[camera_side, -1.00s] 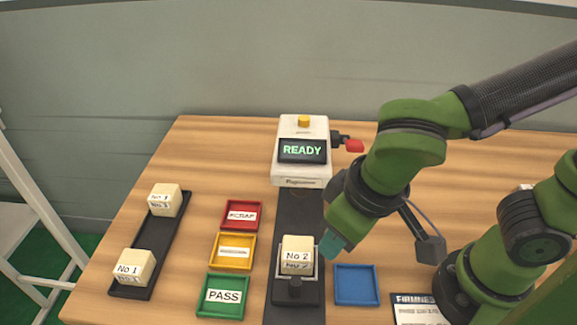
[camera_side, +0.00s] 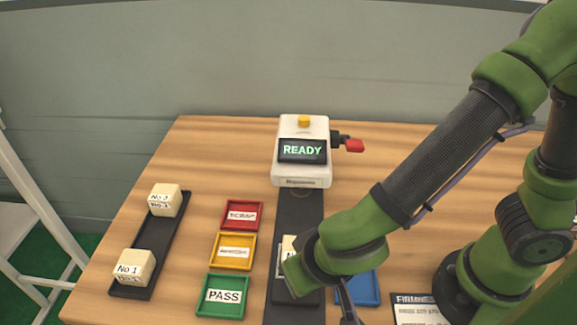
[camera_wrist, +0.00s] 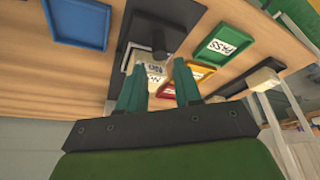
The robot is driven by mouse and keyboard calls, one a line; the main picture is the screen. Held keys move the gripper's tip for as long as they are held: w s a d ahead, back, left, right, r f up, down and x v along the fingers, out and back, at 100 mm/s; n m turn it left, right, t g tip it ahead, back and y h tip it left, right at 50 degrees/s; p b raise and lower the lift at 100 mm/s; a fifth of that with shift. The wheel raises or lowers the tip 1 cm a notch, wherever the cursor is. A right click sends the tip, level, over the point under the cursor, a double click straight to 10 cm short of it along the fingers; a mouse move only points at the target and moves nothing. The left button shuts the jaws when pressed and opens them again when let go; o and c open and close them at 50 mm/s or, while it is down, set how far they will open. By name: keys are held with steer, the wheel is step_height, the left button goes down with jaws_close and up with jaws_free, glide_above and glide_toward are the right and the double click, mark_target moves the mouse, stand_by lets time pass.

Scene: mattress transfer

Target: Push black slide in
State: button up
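The black slide (camera_side: 285,291) is at the front end of its dark track (camera_side: 300,208), away from the white machine (camera_side: 303,168), whose screen reads READY. It carries the cream No 2 block (camera_side: 288,246), mostly hidden by my arm in the side view. In the wrist view the slide's black knob (camera_wrist: 158,38) stands upright just past the fingertips, with the block (camera_wrist: 154,76) seen between the fingers. My gripper (camera_wrist: 160,64) has its two teal fingers spread apart with nothing clamped.
Red (camera_side: 242,228), yellow (camera_side: 217,254) and green PASS (camera_side: 206,302) trays line the track's left. A blue tray (camera_side: 372,290) is at its right, partly covered by my arm. A black rack (camera_side: 156,246) with cream blocks is far left. A red-tipped lever (camera_side: 354,146) sticks out from the machine.

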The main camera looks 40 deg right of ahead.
steer(key=x, duration=0.6)
steer(key=shift+w+f, duration=0.1)
steer(key=shift+f, duration=0.3)
jaws_close()
steer(key=shift+d, duration=0.1)
